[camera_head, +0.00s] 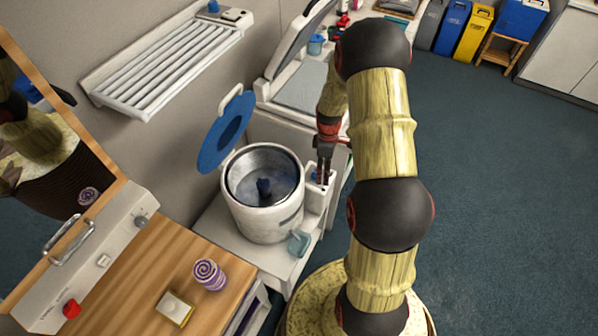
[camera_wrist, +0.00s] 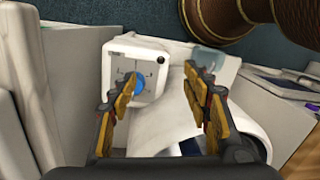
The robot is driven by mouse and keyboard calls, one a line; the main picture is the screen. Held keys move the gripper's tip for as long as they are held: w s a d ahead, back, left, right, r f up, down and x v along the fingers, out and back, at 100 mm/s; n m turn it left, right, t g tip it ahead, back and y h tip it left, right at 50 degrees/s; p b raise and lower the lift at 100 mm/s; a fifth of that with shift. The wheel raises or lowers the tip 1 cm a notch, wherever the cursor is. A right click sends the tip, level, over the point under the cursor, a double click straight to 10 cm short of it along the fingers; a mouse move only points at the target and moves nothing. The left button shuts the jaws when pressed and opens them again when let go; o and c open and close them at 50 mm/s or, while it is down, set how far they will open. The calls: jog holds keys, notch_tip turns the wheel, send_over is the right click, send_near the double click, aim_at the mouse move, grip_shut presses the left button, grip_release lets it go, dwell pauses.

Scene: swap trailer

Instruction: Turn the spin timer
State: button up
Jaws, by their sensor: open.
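The spin timer appears to be the round blue knob (camera_wrist: 139,84) on a pale control panel (camera_wrist: 147,56) with dial marks and a small black button. In the head view that panel is a white box (camera_head: 314,200) on the right side of the round white spinner tub (camera_head: 262,222). My gripper (camera_head: 322,176) points down at the box, its tips close over it. In the wrist view my gripper (camera_wrist: 161,80) is open and empty. Its left finger overlaps the knob's left edge in the picture; I cannot tell if they touch. The right finger is clear of the knob.
The tub's blue lid (camera_head: 226,130) stands open against the wall. A wooden counter (camera_head: 138,281) with a purple-striped cup (camera_head: 209,274) is at lower left. Open floor (camera_head: 500,180) lies to the right.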

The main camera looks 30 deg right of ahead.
jog(key=w+n, duration=0.2)
jog(key=w, duration=0.1)
jog(key=w+r+n+t, duration=0.1)
jog(key=w, duration=0.1)
jog(key=shift+d+n+h, duration=0.15)
jog(key=shift+n+h, duration=0.15)
jog(key=shift+n, duration=0.1)
jog(key=n, duration=0.2)
jog(key=shift+w+d+f+n, duration=0.1)
jog(key=shift+w+d+n, duration=0.1)
jog(key=shift+n, duration=0.1)
jog(key=shift+f+b, duration=0.55)
jog(key=shift+f, duration=3.3)
jog(key=shift+c, duration=0.3)
jog(key=c, duration=1.1)
jog(key=shift+c, duration=0.2)
